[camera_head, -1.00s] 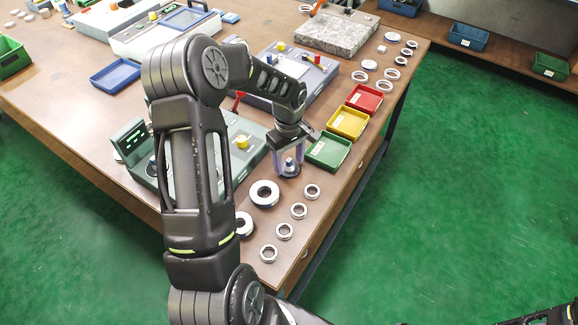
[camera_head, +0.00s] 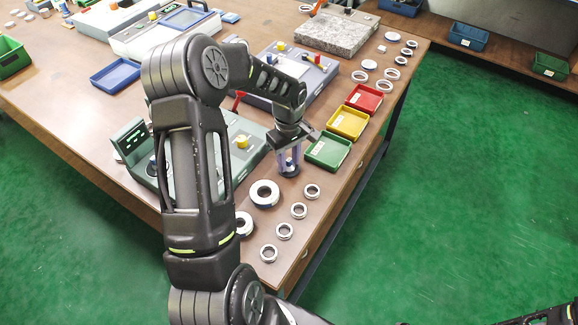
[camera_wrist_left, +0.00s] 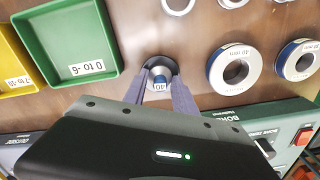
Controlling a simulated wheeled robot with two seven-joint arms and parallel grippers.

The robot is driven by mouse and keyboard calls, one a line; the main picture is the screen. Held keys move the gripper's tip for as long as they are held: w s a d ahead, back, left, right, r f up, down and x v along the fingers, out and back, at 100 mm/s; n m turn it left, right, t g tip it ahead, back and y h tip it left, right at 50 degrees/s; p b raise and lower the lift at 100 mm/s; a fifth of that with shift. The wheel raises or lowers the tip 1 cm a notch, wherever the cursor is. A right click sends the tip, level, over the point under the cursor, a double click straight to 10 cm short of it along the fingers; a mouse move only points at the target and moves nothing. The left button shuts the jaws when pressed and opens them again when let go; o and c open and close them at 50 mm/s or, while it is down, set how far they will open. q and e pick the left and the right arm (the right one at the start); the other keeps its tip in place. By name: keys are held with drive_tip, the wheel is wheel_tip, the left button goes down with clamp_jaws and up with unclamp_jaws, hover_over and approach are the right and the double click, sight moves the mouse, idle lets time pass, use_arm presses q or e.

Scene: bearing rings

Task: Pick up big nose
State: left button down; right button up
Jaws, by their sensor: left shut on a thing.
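The big nose is a silver, knob-like piece (camera_wrist_left: 159,75) on a dark round base, with a small label on its front, in the left wrist view. It also shows in the head view (camera_head: 289,170), upright on the wooden table beside the green tray. My left gripper (camera_wrist_left: 163,88) points down at it, its two purple-grey fingers shut on its sides. In the head view the left gripper (camera_head: 290,160) is low over the table, and the fingers partly hide the piece. The base appears to rest on the table.
Green (camera_head: 328,150), yellow (camera_head: 347,123) and red (camera_head: 364,98) trays line the table's right edge. Large rings (camera_head: 264,193) and small rings (camera_head: 298,211) lie nearer. A grey-green instrument (camera_head: 240,140) stands close on the left.

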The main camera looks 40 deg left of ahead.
sight(289, 159)
use_arm(q)
drive_tip(key=shift+r, duration=0.1)
idle(0.4)
wheel_tip(289, 159, up, 10)
drive_tip(key=shift+f+b, duration=0.1)
drive_tip(key=shift+b, duration=0.85)
